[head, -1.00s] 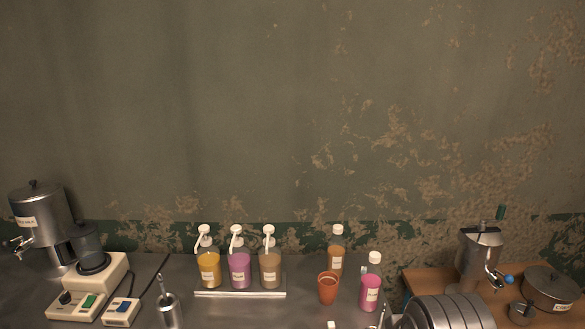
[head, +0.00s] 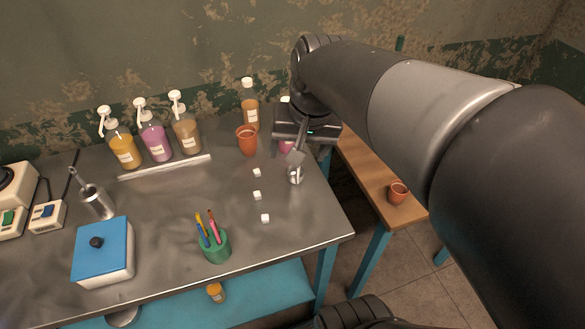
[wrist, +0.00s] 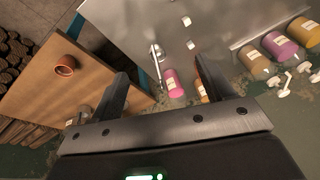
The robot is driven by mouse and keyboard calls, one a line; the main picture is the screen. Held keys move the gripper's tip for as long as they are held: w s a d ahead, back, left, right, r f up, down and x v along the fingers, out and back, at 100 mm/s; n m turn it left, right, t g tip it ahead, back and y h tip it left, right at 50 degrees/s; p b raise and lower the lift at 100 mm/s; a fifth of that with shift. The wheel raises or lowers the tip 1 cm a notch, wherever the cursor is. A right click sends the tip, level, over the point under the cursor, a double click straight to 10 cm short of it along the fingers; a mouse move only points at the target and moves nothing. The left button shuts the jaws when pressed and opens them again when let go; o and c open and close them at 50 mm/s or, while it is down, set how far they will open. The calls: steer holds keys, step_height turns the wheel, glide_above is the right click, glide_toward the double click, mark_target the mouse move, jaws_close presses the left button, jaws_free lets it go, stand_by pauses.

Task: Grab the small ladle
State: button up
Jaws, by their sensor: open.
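A small shiny metal piece with a thin handle, which looks like the small ladle (head: 295,176), is at the right end of the metal table in the head view. In the wrist view the ladle (wrist: 157,53) lies beyond my fingertips, roughly between them. My gripper (head: 296,157) is above and behind it at the table's right end, partly hiding the area. In the wrist view my gripper (wrist: 161,66) is open, its two fingers wide apart with nothing held.
A pink bottle (wrist: 174,82) is close to the fingers. A clay cup (head: 247,141), an orange bottle (head: 250,107) and pump bottles (head: 154,143) stand along the back. White cubes (head: 257,195) and a green pen cup (head: 214,246) are nearer. A wooden table (head: 365,170) adjoins at right.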

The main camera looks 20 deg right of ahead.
steer(key=w+d+f+m+g+y, duration=0.25)
steer(key=w+d+f+m, duration=0.2)
steer(key=w+f, duration=0.35)
steer(key=w+d+f+m+g+y, duration=0.1)
steer(key=w+d+f+m+g, duration=0.3)
steer(key=w, duration=0.5)
steer(key=shift+m+t, duration=0.25)
steer(key=shift+t, duration=0.5)
steer(key=x, duration=1.1)
steer(key=shift+d+f, duration=0.25)
steer(key=shift+d, duration=0.1)
steer(key=shift+c, duration=0.3)
steer(key=c, duration=1)
steer(key=shift+r, duration=0.1)
steer(key=shift+c, duration=0.2)
